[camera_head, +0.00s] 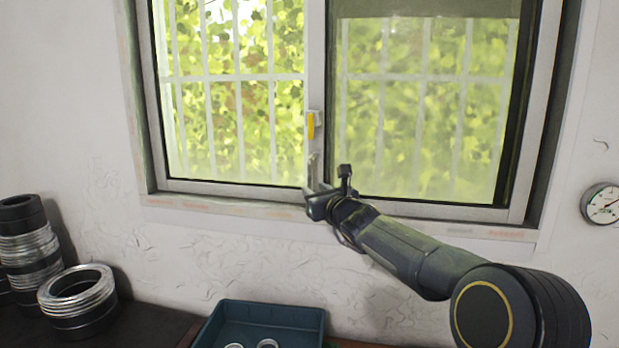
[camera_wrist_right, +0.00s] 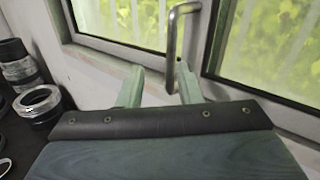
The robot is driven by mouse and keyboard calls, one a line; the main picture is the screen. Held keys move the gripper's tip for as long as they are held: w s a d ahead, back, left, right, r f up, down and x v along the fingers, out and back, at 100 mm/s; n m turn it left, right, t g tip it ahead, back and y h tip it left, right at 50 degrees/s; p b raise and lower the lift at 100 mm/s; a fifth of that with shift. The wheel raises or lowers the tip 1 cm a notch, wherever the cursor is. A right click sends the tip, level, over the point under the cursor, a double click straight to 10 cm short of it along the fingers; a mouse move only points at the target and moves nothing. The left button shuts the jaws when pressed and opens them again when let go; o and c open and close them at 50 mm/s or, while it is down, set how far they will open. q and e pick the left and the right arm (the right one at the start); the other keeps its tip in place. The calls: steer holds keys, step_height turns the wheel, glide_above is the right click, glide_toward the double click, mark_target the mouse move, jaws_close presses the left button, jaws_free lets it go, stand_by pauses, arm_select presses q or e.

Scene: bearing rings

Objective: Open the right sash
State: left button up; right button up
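The window's right sash (camera_head: 425,115) has a tinted pane and stands beside the left sash (camera_head: 235,90); it also shows at the right of the right wrist view (camera_wrist_right: 275,55). A bent metal handle (camera_wrist_right: 172,35) is on the upright between the panes. A yellow-and-white latch (camera_head: 311,124) sits on that upright. My right gripper (camera_head: 322,185) is at the foot of the upright. In the right wrist view its fingers (camera_wrist_right: 159,85) are apart, and the handle's lower end shows between them, close to the right finger. Contact cannot be told. My left gripper is not in view.
Stacked bearing rings (camera_head: 28,250) and more rings (camera_head: 77,298) stand on the dark surface at the left. A blue tray (camera_head: 262,312) holding rings is below the window. A round gauge (camera_head: 602,204) is on the right wall. White bars stand behind the glass.

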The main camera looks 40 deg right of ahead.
mark_target(311, 181)
steer(key=shift+m+h, duration=0.5)
steer(key=shift+m, duration=0.3)
steer(key=p+x, duration=0.1)
steer(key=x, duration=0.2)
steer(key=d+p+x, duration=0.1)
steer(key=p+x, duration=0.1)
steer(key=x, duration=0.2)
steer(key=shift+d, duration=0.3)
steer(key=shift+w+d, duration=0.1)
steer(key=shift+w, duration=0.35)
steer(key=shift+c, duration=0.2)
jaws_close()
